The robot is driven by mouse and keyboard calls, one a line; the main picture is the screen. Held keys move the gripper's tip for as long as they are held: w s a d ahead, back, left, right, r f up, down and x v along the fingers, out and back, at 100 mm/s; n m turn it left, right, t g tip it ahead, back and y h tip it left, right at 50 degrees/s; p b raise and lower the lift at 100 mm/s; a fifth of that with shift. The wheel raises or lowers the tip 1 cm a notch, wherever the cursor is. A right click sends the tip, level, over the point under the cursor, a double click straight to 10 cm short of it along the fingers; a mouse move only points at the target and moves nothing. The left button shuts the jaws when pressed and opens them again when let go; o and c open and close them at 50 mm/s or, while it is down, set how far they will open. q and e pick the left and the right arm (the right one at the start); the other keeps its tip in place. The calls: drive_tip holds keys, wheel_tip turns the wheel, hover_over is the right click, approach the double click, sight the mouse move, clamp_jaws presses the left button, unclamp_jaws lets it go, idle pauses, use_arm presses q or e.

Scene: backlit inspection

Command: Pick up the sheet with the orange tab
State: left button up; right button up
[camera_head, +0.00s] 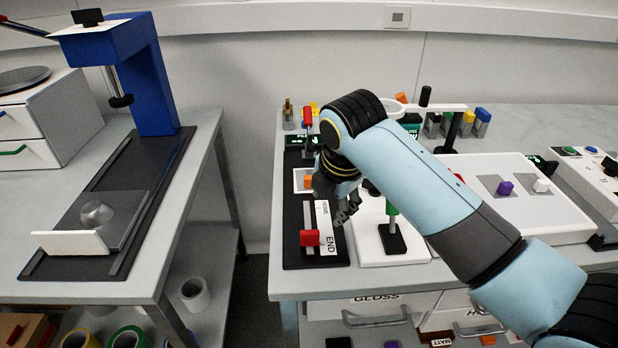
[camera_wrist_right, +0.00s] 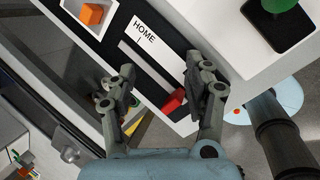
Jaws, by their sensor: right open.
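My right gripper (camera_head: 344,213) is open and points down over the device, just right of and nearer than the orange tab. In the right wrist view its fingers (camera_wrist_right: 158,85) are apart and empty, with the device's white strip and red handle seen beyond them. My left gripper is out of view.
The device has a red handle (camera_head: 310,237) and HOME and END labels. A green-topped stand (camera_head: 392,232) is close on the right. A white light panel (camera_head: 520,215) holds sheets with purple and white tabs. A blue press (camera_head: 150,80) stands on the left bench.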

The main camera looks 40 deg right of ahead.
drive_tip(key=w+d+r+n, duration=0.2)
drive_tip(key=w+r+n, duration=0.4)
drive_tip(key=w+n, duration=0.4)
hover_over(309, 176)
drive_tip(key=s+a, duration=0.1)
drive_tip(key=shift+n, duration=0.3)
wheel_tip(309, 176, down, 5)
drive_tip(key=shift+s+a+f, duration=0.1)
drive_tip(key=shift+s+f, duration=0.05)
drive_tip(key=shift+f, duration=0.05)
drive_tip(key=x, duration=0.5)
drive_tip(key=shift+s+d+f, duration=0.1)
drive_tip(key=shift+d+f, duration=0.05)
drive_tip(key=shift+d, duration=0.15)
drive_tip(key=c, duration=1)
